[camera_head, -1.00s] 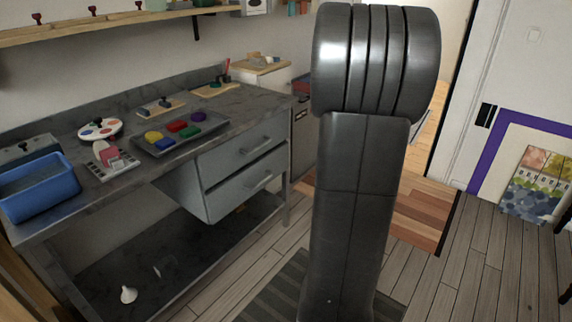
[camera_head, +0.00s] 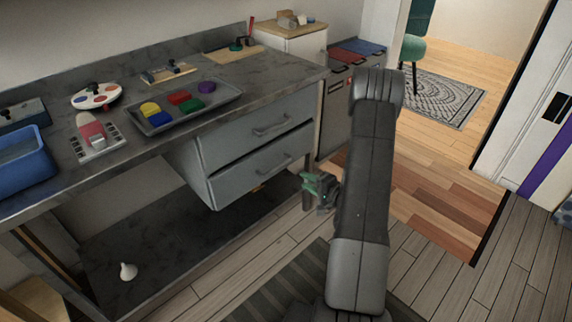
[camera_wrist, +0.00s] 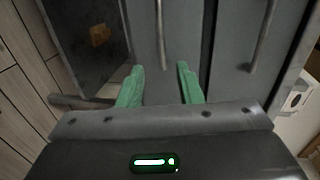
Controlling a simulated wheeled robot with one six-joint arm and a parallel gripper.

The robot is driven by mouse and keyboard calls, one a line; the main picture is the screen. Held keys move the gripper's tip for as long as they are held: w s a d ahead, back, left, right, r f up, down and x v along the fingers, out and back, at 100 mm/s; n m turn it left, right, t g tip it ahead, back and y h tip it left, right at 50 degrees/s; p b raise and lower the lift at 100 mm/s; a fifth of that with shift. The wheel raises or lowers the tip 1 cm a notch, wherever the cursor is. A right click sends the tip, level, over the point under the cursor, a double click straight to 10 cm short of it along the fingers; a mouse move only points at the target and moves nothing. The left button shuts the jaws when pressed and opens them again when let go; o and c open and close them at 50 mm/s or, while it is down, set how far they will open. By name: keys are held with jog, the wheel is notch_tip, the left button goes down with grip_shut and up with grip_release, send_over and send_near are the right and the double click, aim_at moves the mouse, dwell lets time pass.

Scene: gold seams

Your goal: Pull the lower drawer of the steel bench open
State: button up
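The grey steel bench (camera_head: 296,80) holds two stacked drawers under its right end. The lower drawer (camera_head: 250,175) looks shut, below the upper drawer (camera_head: 230,142), which also looks shut. In the wrist view the lower drawer's bar handle (camera_wrist: 161,35) runs upright ahead of my gripper (camera_wrist: 161,75), in line with the gap between its green fingers. The fingers are apart and hold nothing; I cannot tell whether the handle's end reaches between them. The upper drawer's handle (camera_wrist: 263,38) is further right. In the head view my gripper (camera_head: 308,186) is just right of the drawer fronts.
A lower shelf (camera_head: 150,240) with a white funnel-like object (camera_head: 128,271) lies under the bench. A tray (camera_head: 220,108) of coloured pieces and a blue bin (camera_head: 25,170) stand on top. A low cabinet (camera_head: 335,110) stands beyond. Floor is clear in front of the drawers.

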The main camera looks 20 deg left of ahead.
jog(key=b+x, duration=0.2)
jog(key=x, duration=1.1)
jog(key=shift+a+b, duration=0.3)
jog(key=shift+a, duration=0.15)
jog(key=shift+c, duration=0.4)
grip_shut()
